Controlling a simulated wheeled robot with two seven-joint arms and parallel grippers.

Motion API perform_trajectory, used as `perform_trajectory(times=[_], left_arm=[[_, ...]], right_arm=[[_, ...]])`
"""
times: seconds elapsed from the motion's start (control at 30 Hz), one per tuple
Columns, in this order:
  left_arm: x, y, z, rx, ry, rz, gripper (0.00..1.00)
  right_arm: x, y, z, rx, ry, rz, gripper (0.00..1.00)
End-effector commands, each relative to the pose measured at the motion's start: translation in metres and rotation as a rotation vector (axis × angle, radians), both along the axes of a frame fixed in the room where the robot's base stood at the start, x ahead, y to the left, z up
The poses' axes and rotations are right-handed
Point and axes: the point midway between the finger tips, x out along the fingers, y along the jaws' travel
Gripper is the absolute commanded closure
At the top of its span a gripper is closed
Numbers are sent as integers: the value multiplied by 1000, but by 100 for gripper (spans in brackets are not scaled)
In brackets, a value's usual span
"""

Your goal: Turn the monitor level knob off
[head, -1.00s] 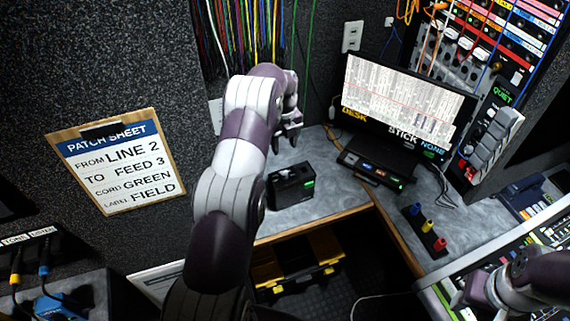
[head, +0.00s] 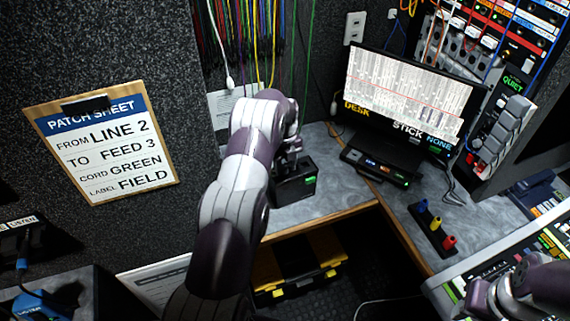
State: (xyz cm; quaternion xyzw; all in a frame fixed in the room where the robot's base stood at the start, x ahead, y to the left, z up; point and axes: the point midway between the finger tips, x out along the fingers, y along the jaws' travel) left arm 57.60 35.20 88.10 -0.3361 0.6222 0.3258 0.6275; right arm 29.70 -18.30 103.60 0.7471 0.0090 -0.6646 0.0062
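A small black box (head: 296,188) with a green lit display stands on the grey counter in the head view. It may be the monitor level unit, but I see no readable label. Its knob is hidden behind my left gripper and wrist. My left gripper (head: 289,153) points down at the top of the box. It is at or just above the box; I cannot tell whether it touches, or whether its fingers are open or shut. My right arm (head: 525,290) is at the lower right over the mixing console, its fingers not clear.
A monitor (head: 402,100) stands behind a black button panel (head: 378,165). A strip with blue, yellow and red plugs (head: 432,228) lies on the right counter. Patch cords hang above the box. A patch sheet clipboard (head: 103,145) hangs at the left. Bare counter (head: 338,190) lies right of the box.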

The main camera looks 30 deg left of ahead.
Motion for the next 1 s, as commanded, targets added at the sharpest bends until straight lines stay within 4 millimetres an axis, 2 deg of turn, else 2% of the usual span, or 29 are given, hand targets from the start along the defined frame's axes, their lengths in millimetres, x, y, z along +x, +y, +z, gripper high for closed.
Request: perform_trajectory(times=[0.03, 0.1, 0.37, 0.57, 1.0], left_arm=[[0, 0, 0, 0, 0, 0, 78], [0, 0, 0, 0, 0, 0, 100], [0, 0, 0, 0, -1, 13, 100], [1, 0, 0, 1, -2, 86, 100], [1, 0, -1, 1, -2, 462, 100]], right_arm=[[0, 0, 0, 0, 0, 0, 57], [0, 0, 0, 0, 0, 0, 57], [0, 0, -1, 0, 0, 0, 57], [0, 0, -5, 0, 0, 0, 57], [0, 0, -19, 0, 0, 0, 57]])
